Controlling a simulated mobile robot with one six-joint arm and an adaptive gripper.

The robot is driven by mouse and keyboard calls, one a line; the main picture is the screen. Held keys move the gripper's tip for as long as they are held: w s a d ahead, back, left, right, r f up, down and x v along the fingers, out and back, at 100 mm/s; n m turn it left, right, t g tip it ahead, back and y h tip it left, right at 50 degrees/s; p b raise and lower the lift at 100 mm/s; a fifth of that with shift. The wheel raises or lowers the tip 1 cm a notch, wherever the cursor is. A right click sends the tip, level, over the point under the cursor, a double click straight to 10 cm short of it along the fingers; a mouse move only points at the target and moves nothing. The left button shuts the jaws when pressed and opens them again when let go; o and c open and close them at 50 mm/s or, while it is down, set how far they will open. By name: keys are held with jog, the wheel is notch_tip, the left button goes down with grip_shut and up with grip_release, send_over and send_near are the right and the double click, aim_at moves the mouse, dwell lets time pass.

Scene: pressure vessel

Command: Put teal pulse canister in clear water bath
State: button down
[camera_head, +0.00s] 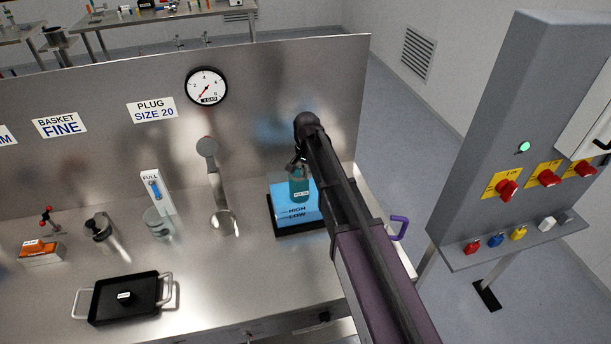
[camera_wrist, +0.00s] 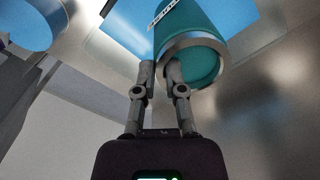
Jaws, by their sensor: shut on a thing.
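The teal pulse canister (camera_head: 299,186) is a small cylinder with a white label, held in my gripper (camera_head: 299,163). In the wrist view the two fingers (camera_wrist: 160,75) are shut at the metal-rimmed end of the canister (camera_wrist: 205,62). The clear water bath (camera_head: 279,209) is a blue-filled box with a dark base, marked HIGH and LOW. The canister overlaps the bath in the head view, and blue shows behind it in the wrist view (camera_wrist: 130,22). I cannot tell whether its lower end is above the water or in it. My arm hides the bath's right side.
A steel back panel with a gauge (camera_head: 206,87) rises behind. A purple handle (camera_head: 399,227) is at right.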

dwell(0.3)
jog(key=c, duration=0.7)
grip_release()
jog(key=shift+r, duration=0.1)
notch_tip(320, 180, up, 12)
jog(key=p, duration=1.2)
dwell(0.4)
jog(key=s+d+n, duration=0.1)
jog(key=s+d, duration=0.5)
jog(key=s, duration=0.1)
jog(key=s+d+n, duration=0.2)
jog(key=s+d, duration=0.5)
jog(key=s+d+n, duration=0.2)
jog(key=s+d, duration=0.4)
jog(key=s, duration=0.1)
jog(key=shift+s+d, duration=0.2)
jog(key=shift+s, duration=0.2)
